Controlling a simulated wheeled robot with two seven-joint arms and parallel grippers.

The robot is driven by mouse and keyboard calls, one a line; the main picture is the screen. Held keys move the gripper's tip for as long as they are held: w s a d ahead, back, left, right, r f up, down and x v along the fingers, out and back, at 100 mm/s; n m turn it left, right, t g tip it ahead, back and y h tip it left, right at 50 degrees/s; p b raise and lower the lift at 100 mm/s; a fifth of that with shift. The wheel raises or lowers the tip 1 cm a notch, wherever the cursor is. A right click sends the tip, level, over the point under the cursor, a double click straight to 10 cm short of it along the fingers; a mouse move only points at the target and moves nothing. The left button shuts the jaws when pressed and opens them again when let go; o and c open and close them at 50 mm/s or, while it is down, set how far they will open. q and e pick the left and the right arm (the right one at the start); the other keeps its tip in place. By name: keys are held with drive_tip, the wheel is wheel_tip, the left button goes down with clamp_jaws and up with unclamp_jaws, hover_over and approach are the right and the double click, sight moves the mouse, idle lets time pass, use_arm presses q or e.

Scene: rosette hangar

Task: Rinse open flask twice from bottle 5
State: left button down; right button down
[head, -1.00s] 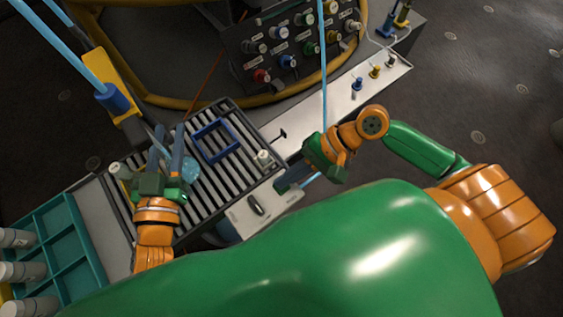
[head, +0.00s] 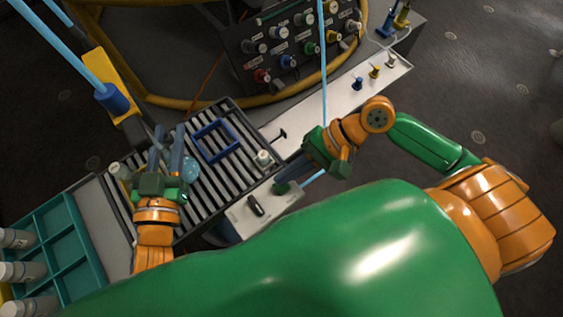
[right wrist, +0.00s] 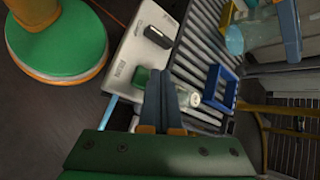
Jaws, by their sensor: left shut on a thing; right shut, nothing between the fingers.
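My left gripper (head: 167,160) is over the slatted rack and shut on a clear, bluish round-bodied vessel (head: 190,168), apparently the flask. It also shows in the right wrist view (right wrist: 235,40), beside the blue left fingers. My right gripper (head: 296,168) is shut and empty, beside the rack's right end. In the right wrist view its fingers (right wrist: 160,98) are together, next to a small clear vial with a pale cap (right wrist: 188,96); contact cannot be told. Several grey-white bottles (head: 18,271) lie at the left edge. I cannot read which is bottle 5.
A blue square frame (head: 215,141) lies on the slatted rack (head: 215,185). A teal compartment tray (head: 60,245) is at lower left. A pale panel with a black switch (head: 257,205) and a green block (head: 281,187) adjoins the rack. A knob panel (head: 290,45) stands behind.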

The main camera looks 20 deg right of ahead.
drive_tip(key=shift+r, duration=2.35)
drive_tip(key=shift+r, duration=0.1)
wheel_tip(320, 180, up, 6)
drive_tip(key=shift+f, duration=0.1)
